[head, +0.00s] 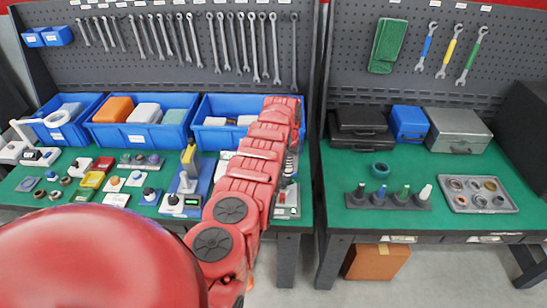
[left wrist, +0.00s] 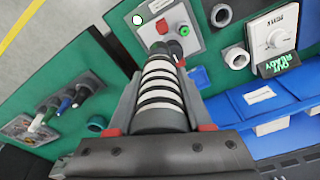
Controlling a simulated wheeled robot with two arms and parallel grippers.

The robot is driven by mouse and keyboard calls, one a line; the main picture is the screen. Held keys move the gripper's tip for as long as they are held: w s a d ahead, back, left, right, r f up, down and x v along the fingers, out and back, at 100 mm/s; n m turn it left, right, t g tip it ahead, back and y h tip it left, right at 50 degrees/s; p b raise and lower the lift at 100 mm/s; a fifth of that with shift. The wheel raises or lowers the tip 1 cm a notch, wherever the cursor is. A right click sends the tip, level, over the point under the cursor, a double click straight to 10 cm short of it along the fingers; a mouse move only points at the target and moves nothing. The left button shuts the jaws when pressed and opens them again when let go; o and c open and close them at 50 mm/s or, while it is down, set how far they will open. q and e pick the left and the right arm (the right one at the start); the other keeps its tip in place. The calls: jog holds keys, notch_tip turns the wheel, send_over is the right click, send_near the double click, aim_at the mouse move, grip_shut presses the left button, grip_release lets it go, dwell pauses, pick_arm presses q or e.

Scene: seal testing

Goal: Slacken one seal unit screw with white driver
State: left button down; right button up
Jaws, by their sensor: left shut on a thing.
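The white driver (head: 426,192) stands upright in a dark rack (head: 365,201) on the right table, beside green, blue and black ones; it also shows in the left wrist view (left wrist: 36,125). My left gripper (left wrist: 160,88) is shut on a dark cylinder with white rings (left wrist: 163,92), which looks like the seal unit. The cylinder points towards a grey panel (left wrist: 203,28) with red and green buttons. In the head view, my left gripper (head: 292,165) is mostly hidden behind my red arm. I cannot make out a single screw. My right gripper is not in view.
A tray of rings (head: 480,208) and a teal ring (head: 381,170) lie near the rack. Blue bins (head: 70,135) stand at the back of the left table, with several small devices in front. A gap separates the tables. The right table's left front is clear.

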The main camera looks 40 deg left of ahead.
pick_arm(q)
jog(key=shift+a+r, duration=0.1)
jog(key=shift+s+a, duration=0.15)
jog(key=shift+a, duration=0.1)
jog(key=shift+a+r+n, duration=0.15)
jog(key=shift+a+n, duration=0.15)
jog(key=shift+a, duration=0.05)
jog(key=a+f, duration=0.1)
jog(key=s+a+f+n+b, duration=0.1)
jog(key=a+f+n+b, duration=0.1)
jog(key=shift+s+a+f, duration=0.15)
jog(key=shift+s+a, duration=0.05)
jog(key=shift+s, duration=0.05)
dwell(1.1)
jog(key=shift+s+p, duration=0.2)
jog(key=shift+p, duration=0.35)
dwell(0.6)
jog(key=shift+d+f+b, duration=0.1)
jog(key=shift+f+b, duration=0.9)
jog(key=shift+b, duration=0.05)
dwell(1.5)
